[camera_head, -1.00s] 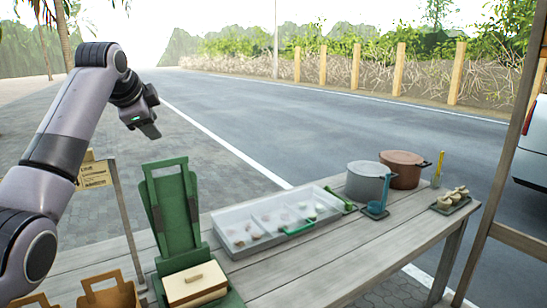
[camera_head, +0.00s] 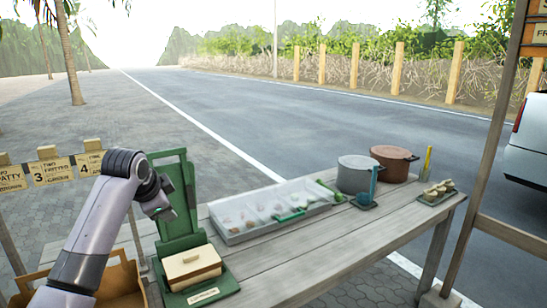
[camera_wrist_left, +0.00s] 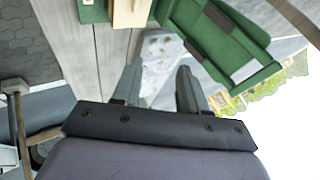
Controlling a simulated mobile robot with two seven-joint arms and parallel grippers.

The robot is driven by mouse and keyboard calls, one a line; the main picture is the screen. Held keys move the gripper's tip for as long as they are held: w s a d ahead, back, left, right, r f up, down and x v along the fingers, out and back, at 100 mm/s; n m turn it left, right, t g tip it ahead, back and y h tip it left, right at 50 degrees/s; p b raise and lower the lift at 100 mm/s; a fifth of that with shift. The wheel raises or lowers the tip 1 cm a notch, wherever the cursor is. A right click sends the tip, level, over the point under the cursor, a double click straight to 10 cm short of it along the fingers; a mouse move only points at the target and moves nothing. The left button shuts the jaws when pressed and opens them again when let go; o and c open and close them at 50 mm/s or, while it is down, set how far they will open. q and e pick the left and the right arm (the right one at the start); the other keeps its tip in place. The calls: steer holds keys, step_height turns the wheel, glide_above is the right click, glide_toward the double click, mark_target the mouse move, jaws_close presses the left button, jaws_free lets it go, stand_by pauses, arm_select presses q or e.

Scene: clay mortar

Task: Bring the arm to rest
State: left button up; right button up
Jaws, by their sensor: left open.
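My left arm comes in from the lower left in the head view. Its gripper (camera_head: 160,212) hangs in front of the green upright stand (camera_head: 178,195), above and left of the cream lidded box (camera_head: 192,266). In the left wrist view the two fingers (camera_wrist_left: 160,85) are apart with nothing held between them. The green stand also shows at the right of that view (camera_wrist_left: 225,40), and the cream box shows at its top edge (camera_wrist_left: 130,12). I cannot tell whether the gripper touches the stand. My right gripper is not in view.
The wooden table (camera_head: 330,240) carries a white compartment tray (camera_head: 268,210), a grey pot (camera_head: 357,174), a brown pot (camera_head: 393,162) and a small dark tray (camera_head: 437,193) with pale pieces. A wooden crate (camera_head: 122,280) stands at the lower left. The front table boards are clear.

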arm_select(q)
steer(key=s+d+f+n+g, duration=0.2)
steer(key=s+f+n, duration=0.2)
steer(key=s+f, duration=1.6)
steer(key=s+f+n+g, duration=0.1)
steer(key=s+f+n, duration=0.15)
steer(key=s, duration=0.95)
steer(key=s+f+n+g, duration=0.1)
steer(key=s+n, duration=0.2)
steer(key=s, duration=0.9)
steer(key=w+d+f+t+h+b, duration=0.1)
steer(key=w+f+t+b, duration=0.1)
steer(key=f, duration=0.4)
steer(key=w+d+f+t+h+b, duration=0.1)
steer(key=w+d+f+t+b, duration=0.1)
steer(key=w+f+t, duration=0.2)
step_height(320, 180, down, 4)
steer(key=shift+w+r+m+t, duration=0.2)
steer(key=shift+m+t, duration=0.1)
steer(key=shift+m, duration=0.05)
